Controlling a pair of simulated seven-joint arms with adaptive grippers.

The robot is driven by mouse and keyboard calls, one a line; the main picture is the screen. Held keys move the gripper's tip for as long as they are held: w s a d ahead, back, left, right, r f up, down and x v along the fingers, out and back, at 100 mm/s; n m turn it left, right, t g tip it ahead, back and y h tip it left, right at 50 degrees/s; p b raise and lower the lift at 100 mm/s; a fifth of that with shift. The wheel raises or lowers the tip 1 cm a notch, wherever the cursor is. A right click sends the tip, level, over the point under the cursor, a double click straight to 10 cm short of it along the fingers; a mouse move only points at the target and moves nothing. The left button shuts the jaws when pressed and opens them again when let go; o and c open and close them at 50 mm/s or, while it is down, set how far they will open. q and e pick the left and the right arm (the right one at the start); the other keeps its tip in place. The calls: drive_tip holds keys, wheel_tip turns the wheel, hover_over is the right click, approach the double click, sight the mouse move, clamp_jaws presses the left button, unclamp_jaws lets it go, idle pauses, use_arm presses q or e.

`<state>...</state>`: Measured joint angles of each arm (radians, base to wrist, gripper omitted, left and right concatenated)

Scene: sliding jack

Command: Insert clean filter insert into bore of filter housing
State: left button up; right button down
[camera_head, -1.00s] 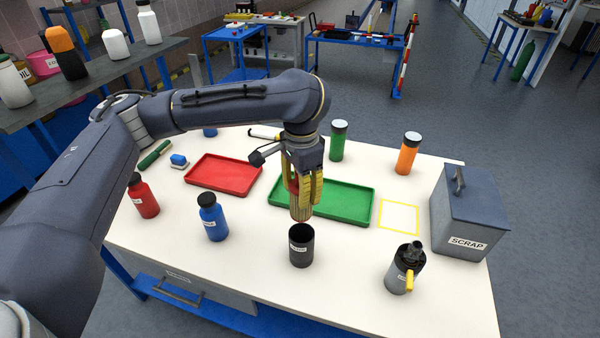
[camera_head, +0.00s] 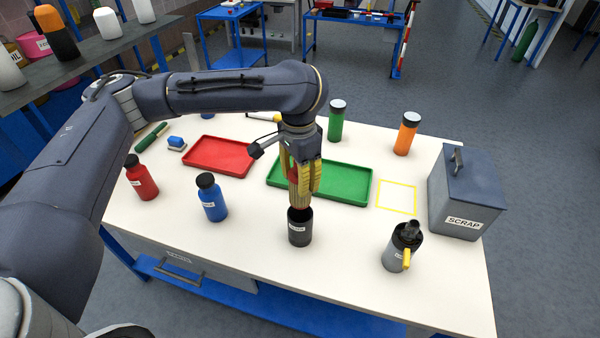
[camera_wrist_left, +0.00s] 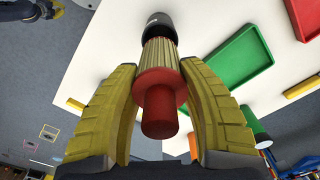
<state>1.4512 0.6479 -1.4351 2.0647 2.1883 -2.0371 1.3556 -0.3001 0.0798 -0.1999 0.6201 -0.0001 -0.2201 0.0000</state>
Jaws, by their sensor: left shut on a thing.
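The filter insert has a pleated tan body (camera_wrist_left: 160,55) and a red end with a knob (camera_wrist_left: 158,108) in the left wrist view. My left gripper (camera_head: 304,186) is shut on it, with a yellow finger on each side. The insert points down. The black cylindrical filter housing (camera_head: 299,232) stands upright on the table directly below the gripper, and its rim also shows in the left wrist view (camera_wrist_left: 160,27). The insert's lower end is at the housing's mouth and seems just inside it; the depth is hidden. My right gripper is not in view.
A green tray (camera_head: 345,182) lies behind the housing and a red tray (camera_head: 218,155) at the back left. Blue (camera_head: 212,202) and red (camera_head: 142,180) bottles stand left. A grey canister with a yellow lever (camera_head: 400,250) and a scrap bin (camera_head: 466,195) stand right.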

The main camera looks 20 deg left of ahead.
use_arm(q)
drive_tip(key=shift+f, duration=1.8)
wheel_tip(320, 180, down, 8)
idle(4.5)
drive_tip(key=o, duration=1.2)
wheel_tip(320, 180, up, 12)
drive_tip(key=shift+f, duration=0.1)
